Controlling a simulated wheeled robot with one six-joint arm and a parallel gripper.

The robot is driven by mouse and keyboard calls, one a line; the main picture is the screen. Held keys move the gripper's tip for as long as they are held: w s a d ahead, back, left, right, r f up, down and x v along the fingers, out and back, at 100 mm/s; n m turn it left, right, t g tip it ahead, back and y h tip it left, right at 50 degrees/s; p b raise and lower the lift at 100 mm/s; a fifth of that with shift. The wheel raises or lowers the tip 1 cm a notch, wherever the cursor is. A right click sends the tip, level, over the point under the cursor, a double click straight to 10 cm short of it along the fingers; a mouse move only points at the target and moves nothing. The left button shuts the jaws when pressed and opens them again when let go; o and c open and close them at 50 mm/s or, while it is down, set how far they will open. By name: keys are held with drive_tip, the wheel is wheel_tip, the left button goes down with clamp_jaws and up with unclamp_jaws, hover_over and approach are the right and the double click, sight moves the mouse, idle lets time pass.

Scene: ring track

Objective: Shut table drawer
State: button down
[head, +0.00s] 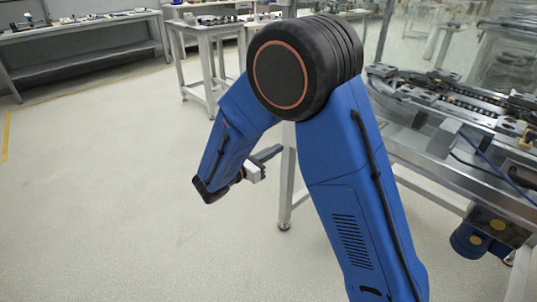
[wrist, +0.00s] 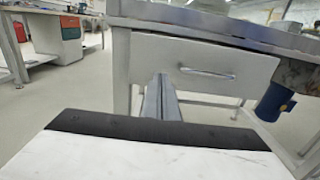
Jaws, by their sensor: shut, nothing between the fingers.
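The table drawer (wrist: 235,60) has a pale grey front with a silver bar handle (wrist: 207,72). It sits under the tabletop in the wrist view. I cannot tell how far its front stands out from the table frame. In the head view my arm hides the drawer. My gripper (wrist: 161,78) is shut and empty. Its fingers point toward the drawer front, left of the handle; whether they touch it is unclear. In the head view my gripper (head: 272,152) is low, beside a table leg.
The table (head: 440,150) carries a track with machine parts. A blue motor (wrist: 275,103) hangs under it at the right. Metal benches (head: 90,22) stand at the back. Open floor (head: 100,200) lies to the left.

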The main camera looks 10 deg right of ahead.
sight(290, 141)
drive_tip(key=x, duration=0.8)
drive_tip(key=shift+w, duration=0.1)
drive_tip(key=x, duration=0.4)
drive_tip(key=shift+d+r, duration=0.1)
drive_tip(key=shift+d, duration=0.05)
drive_tip(key=shift+w, duration=0.1)
idle(0.4)
